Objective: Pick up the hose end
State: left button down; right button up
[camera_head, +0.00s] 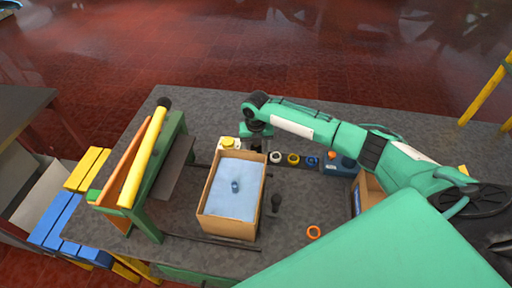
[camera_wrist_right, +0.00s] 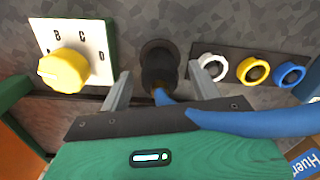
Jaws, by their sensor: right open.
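In the right wrist view, a blue hose (camera_wrist_right: 240,122) runs in from the right and passes behind the gripper body. A short blue piece shows again between the fingers, by a dark round end piece (camera_wrist_right: 158,68). Whether that piece is the hose end or a fixed fitting I cannot tell for sure. My right gripper (camera_wrist_right: 160,78) is open, one grey finger on each side of the dark piece, with gaps visible. In the head view my right gripper (camera_head: 258,146) is above the back edge of the cardboard box, and the hose there is hidden or too small. My left gripper is out of view.
A yellow dial on a white plate (camera_wrist_right: 92,48) stands left of the fingers. White, yellow and blue rings (camera_wrist_right: 252,70) sit on a dark strip at right. The cardboard box (camera_head: 205,200) has a light blue inside. A green stand (camera_head: 150,210) with a yellow tube is left.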

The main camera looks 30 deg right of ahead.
jog(key=shift+f, duration=1.05)
jog(key=c, duration=1.2)
jog(key=shift+r, duration=0.15)
